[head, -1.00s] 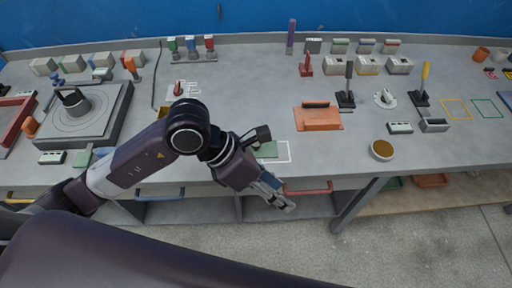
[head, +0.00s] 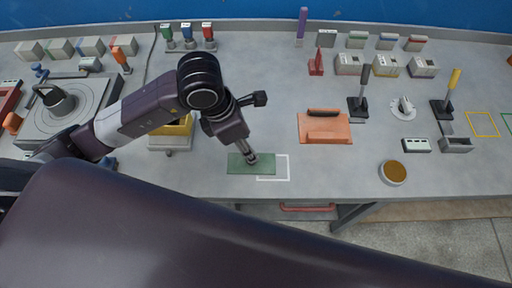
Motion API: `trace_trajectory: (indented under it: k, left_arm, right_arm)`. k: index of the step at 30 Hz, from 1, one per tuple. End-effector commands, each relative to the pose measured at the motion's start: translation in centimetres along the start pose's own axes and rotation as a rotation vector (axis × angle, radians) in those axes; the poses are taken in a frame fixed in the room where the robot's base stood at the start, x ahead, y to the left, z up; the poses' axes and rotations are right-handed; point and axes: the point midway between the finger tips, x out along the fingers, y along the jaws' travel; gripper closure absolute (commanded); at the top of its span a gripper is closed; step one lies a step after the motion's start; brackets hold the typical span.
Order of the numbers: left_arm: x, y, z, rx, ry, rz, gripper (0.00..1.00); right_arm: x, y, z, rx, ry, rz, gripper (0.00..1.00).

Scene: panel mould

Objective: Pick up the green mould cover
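The green mould cover (head: 236,166) is a flat green plate on the grey bench, in the middle of the head view. It overlaps the left part of a white outlined rectangle (head: 287,168). My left gripper (head: 252,158) points down at the middle of the plate, with its fingertips at or just above the surface. The fingers look close together, but whether they grip anything is too small to tell. The plate appears to lie flat. My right gripper is not in view.
An orange plate with a dark handle (head: 325,128) lies to the right. A bowl with brown contents (head: 393,172) stands near the front edge. A yellow block (head: 172,140) is partly behind my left arm. A round turntable (head: 60,108) is at left.

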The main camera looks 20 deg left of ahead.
Motion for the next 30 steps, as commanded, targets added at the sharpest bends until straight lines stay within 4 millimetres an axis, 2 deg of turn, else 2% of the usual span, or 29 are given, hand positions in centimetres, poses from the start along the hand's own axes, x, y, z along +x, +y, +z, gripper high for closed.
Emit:
trace_trajectory:
  k: [7, 13, 18, 22, 26, 30]
  left_arm:
    - [2.5, -0.2, -0.2, -0.002, 0.004, -0.005, 0.57]
    - [5.2, -0.3, -0.8, -0.002, 0.006, -0.007, 0.57]
    - [7.2, -0.2, -0.7, 0.0, 0.001, -0.004, 0.57]
    - [7.6, -0.2, -0.7, 0.001, 0.0, -0.002, 0.57]
    - [7.5, -0.1, -0.7, 0.001, 0.0, -0.002, 0.57]
    - [7.5, -0.1, -0.7, 0.0, 0.0, -0.002, 0.73]
  right_arm:
    - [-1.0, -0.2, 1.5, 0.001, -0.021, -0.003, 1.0]
    - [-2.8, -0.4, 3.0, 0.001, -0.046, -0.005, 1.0]
    - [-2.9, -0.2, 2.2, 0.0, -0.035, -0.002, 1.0]
    - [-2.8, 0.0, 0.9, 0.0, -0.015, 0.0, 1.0]
    - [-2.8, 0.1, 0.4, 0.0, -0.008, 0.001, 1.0]
    - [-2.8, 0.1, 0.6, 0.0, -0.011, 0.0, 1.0]
